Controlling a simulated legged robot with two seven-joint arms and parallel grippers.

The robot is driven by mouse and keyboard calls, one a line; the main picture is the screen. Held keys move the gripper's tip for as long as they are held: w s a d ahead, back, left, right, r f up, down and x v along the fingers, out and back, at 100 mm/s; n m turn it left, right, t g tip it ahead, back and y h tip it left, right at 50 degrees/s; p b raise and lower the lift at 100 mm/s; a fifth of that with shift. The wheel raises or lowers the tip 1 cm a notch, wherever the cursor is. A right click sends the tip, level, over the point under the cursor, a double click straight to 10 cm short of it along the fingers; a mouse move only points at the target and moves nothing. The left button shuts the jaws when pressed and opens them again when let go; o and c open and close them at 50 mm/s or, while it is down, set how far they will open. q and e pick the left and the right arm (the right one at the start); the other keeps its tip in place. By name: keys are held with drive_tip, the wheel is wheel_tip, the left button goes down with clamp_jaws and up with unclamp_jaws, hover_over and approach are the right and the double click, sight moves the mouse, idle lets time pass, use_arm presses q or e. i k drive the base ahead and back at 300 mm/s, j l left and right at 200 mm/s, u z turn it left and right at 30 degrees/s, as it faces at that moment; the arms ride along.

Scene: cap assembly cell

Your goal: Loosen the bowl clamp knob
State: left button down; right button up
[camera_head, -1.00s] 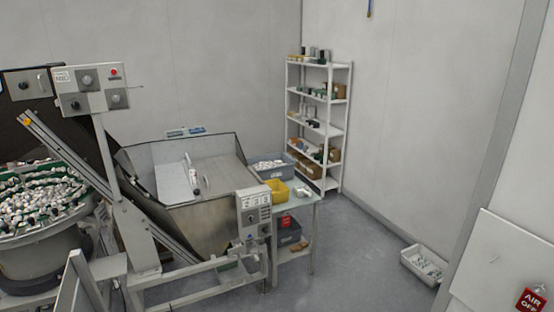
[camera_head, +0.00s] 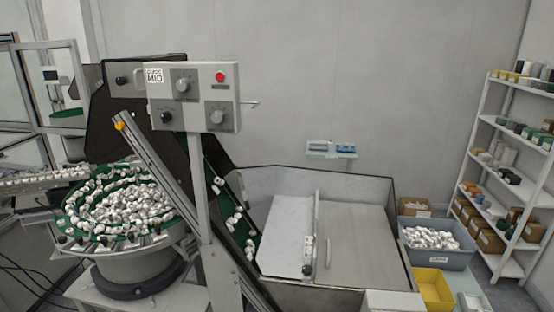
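The feeder bowl (camera_head: 140,266) stands at the left on a pale stand, full of white caps on a green track. Several small dark knobs sit around its rim, one of them at the front left (camera_head: 62,239). I cannot tell which of these is the clamp knob. Neither of my grippers is in view.
An inclined conveyor (camera_head: 185,200) and the box's post stand between the bowl and a large metal hopper (camera_head: 375,226). A blue-grey bin (camera_head: 440,258) of white parts, a yellow bin (camera_head: 433,288) and a shelf rack (camera_head: 490,170) are at the right.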

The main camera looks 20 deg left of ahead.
sight(63, 239)
drive_tip(key=i+j+u, duration=0.1)
drive_tip(key=i+u, duration=0.6)
drive_tip(key=u, duration=0.15)
drive_tip(key=i+l+u, duration=0.15)
drive_tip(key=i+u, duration=0.3)
drive_tip(key=i+l+u, duration=0.2)
drive_tip(key=u, duration=0.2)
